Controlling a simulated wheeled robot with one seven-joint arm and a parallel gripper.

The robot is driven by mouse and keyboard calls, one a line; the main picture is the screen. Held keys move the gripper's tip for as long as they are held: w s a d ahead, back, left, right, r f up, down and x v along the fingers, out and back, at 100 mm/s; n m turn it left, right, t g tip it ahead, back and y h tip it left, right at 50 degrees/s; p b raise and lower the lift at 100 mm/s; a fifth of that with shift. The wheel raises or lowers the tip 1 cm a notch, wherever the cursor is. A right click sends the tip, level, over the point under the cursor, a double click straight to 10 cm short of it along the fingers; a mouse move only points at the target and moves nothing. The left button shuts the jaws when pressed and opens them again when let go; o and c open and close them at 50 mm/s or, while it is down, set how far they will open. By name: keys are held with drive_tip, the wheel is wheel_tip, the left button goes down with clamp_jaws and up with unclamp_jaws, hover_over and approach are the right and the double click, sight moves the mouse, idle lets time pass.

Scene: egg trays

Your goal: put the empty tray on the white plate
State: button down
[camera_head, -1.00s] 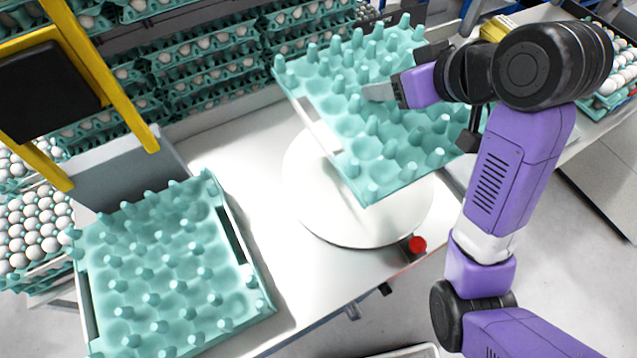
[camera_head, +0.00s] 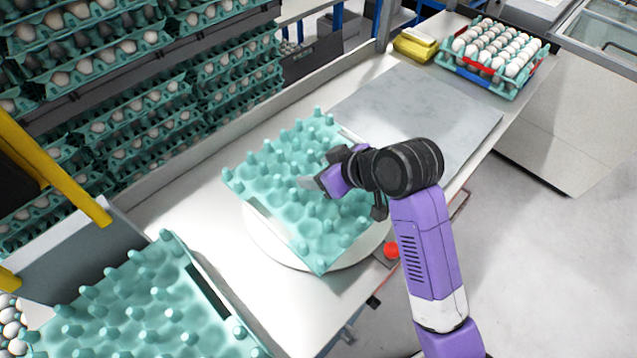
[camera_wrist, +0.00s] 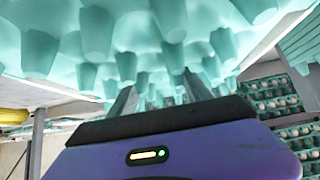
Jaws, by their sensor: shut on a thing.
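The empty teal egg tray (camera_head: 265,170) is held by my gripper (camera_head: 318,183) over the round white plate (camera_head: 362,253). The tray hides most of the plate; the plate's rim shows at the left, front and right. The tray looks roughly level, and I cannot tell whether it touches the plate. My gripper is shut on the tray from its upper side, near the middle. In the wrist view, the fingers of my gripper (camera_wrist: 160,95) reach in among the pegs of the tray (camera_wrist: 130,65).
Another empty teal tray (camera_head: 130,315) sits at the lower left. Stacks of egg-filled trays (camera_head: 140,110) stand behind. A grey metal panel (camera_head: 430,110) lies clear to the right, with an egg-filled tray (camera_head: 495,55) beyond it. A red button (camera_head: 391,250) is beside the plate.

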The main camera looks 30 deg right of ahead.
sight(348, 206)
drive_tip(key=shift+f, duration=2.4)
drive_tip(key=shift+f, duration=0.15)
drive_tip(key=shift+c, duration=2.3)
unclamp_jaws()
drive_tip(key=v, duration=1.2)
